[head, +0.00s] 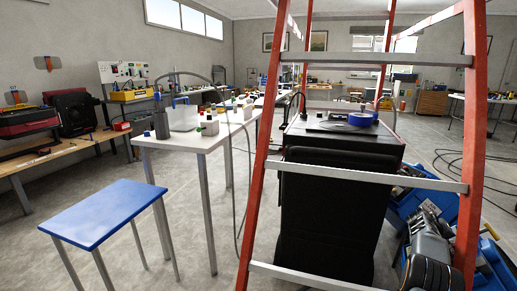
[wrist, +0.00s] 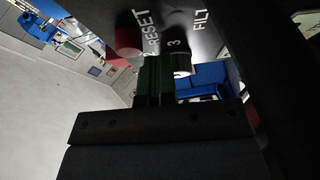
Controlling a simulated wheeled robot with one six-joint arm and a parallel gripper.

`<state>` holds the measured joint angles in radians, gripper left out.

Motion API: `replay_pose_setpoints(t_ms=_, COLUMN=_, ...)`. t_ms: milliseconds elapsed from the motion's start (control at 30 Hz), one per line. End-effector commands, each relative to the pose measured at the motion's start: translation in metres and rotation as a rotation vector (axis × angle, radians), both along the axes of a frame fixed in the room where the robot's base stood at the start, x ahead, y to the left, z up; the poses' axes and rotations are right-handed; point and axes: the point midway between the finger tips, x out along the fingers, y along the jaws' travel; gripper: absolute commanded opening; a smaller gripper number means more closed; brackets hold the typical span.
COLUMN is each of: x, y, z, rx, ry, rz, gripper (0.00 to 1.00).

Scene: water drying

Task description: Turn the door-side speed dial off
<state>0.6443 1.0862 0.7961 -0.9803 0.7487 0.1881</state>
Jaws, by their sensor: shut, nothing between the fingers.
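In the wrist view, a dark panel (wrist: 222,60) carries white lettering that reads RESET and FIL, with more cut off or unclear. A red round button (wrist: 124,42) and a small dark knob (wrist: 181,64) with a pale edge stick out from it. I cannot tell whether this knob is the door-side speed dial. My gripper (wrist: 155,62) is shut and empty, its dark green fingers just left of the knob and below the button. Whether they touch the knob is unclear. The head view shows neither my gripper nor a clear dial.
In the head view, a red ladder (head: 472,150) stands around a black cabinet (head: 330,205) with blue bins (head: 497,265) at right. A blue-topped stool (head: 103,212) and a white table (head: 190,137) stand left. Clear floor (head: 30,245) lies far left.

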Motion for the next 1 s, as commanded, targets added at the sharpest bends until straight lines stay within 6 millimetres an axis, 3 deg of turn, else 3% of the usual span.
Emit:
replay_pose_setpoints(t_ms=33, x=-0.005, y=-0.001, z=-0.007, rx=0.007, ry=0.010, rz=-0.007, gripper=0.00)
replay_pose_setpoints(t_ms=267, x=-0.009, y=0.000, z=-0.004, rx=0.005, ry=0.008, rz=-0.006, gripper=0.00)
replay_pose_setpoints(t_ms=1000, x=0.014, y=0.041, z=0.041, rx=0.002, ry=0.004, rz=-0.002, gripper=0.00)
